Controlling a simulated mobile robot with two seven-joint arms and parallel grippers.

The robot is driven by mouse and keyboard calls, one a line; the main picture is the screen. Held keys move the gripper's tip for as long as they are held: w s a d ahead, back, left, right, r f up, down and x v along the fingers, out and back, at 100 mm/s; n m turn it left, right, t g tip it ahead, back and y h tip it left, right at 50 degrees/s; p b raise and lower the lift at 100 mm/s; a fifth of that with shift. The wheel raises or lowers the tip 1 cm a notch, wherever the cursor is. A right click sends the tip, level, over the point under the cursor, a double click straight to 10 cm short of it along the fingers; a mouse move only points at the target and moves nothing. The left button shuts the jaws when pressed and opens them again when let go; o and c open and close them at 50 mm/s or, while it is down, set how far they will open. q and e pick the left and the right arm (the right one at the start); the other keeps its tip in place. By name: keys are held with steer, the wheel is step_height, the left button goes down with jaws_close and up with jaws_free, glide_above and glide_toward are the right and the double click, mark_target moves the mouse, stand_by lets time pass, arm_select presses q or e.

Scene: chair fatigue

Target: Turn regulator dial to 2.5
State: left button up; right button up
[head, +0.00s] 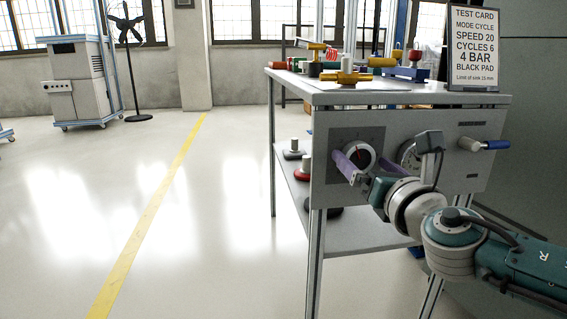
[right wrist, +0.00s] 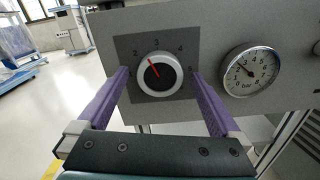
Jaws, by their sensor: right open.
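The regulator dial (right wrist: 160,78) is a black knob with a pale rim on a dark square plate, on the grey panel under the table top. Its red pointer tilts up and left, between the 2 and 3 marks. In the head view the dial (head: 358,154) is partly covered by my gripper. My right gripper (right wrist: 158,82) is open, its two purple fingers on either side of the dial. I cannot tell whether either finger touches it. My right gripper (head: 358,168) reaches the panel from the lower right. My left gripper is not in view.
A round pressure gauge (right wrist: 250,71) sits right of the dial, and a blue-handled lever (head: 484,145) further right. The bench top (head: 330,92) holds coloured parts and a test card (head: 474,48) reading 4 BAR. A lower shelf (head: 360,235) lies below.

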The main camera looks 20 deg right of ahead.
steer(key=p+v, duration=0.2)
steer(key=v, duration=0.7)
steer(key=shift+s+p, duration=0.35)
steer(key=shift+p, duration=0.05)
